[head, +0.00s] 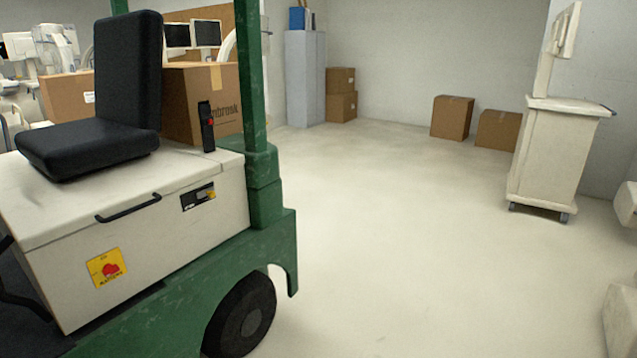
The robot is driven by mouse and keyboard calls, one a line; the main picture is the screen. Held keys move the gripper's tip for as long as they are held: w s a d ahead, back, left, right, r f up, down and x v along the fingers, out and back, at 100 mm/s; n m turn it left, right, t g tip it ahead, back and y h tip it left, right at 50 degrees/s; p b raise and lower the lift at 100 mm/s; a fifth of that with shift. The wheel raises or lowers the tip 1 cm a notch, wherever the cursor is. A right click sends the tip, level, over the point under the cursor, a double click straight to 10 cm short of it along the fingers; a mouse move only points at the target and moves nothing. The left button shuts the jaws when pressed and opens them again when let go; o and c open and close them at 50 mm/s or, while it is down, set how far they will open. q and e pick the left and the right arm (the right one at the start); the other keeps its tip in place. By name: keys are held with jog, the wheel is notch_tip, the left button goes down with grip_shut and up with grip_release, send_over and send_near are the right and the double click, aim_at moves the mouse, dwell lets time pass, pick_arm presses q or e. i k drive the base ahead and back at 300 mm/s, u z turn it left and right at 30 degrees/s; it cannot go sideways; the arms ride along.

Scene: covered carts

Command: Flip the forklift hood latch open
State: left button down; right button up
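The forklift stands at the left, with a green frame (265,190) and a black seat (128,90) on its off-white hood (75,250). The hood lid looks down. A yellow plate with a red knob (108,268) sits lower. Neither gripper is in view, and nothing touches the latch.
A black wheel (241,318) and the green rear frame stick out below the hood. The pale floor (400,240) to the right is clear. A white cart (550,150) stands at the right. Cardboard boxes (452,117) and a grey cabinet (305,80) are by the back wall.

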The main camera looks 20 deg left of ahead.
aim_at(209, 194)
jog(key=z, duration=0.4)
jog(key=i, duration=1)
jog(key=u, duration=0.6)
jog(key=i, duration=0.65)
jog(key=u, duration=0.5)
